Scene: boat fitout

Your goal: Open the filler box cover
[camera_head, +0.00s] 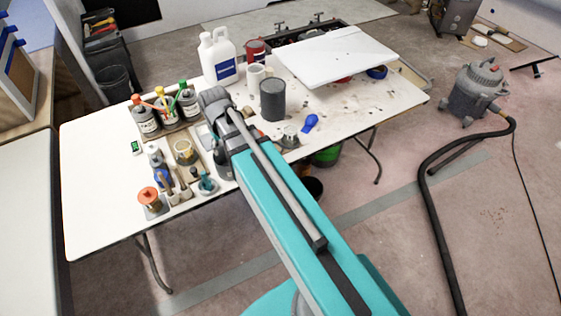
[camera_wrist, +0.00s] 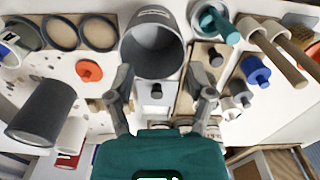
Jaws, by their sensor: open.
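My gripper (camera_wrist: 162,95) is open in the wrist view, its two grey fingers spread apart with nothing held. Between the fingers, beyond their tips, is a small grey plate or box top with a dark knob (camera_wrist: 156,92); I cannot tell whether it is the filler box cover. A similar dark-knobbed piece (camera_wrist: 216,60) is just right of the right finger. In the head view, my arm hides the place below the gripper. A white flat panel (camera_head: 335,55) lies at the back of the table; I cannot tell what it covers.
The white table (camera_head: 95,205) is crowded around the gripper. A grey cup (camera_wrist: 152,45), a dark cylinder (camera_wrist: 40,112), an orange disc (camera_wrist: 89,70) and a blue-capped piece (camera_wrist: 256,70) stand close. Bottles (camera_head: 147,118) and a white jug (camera_head: 218,58) are behind. The table's front left is clear.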

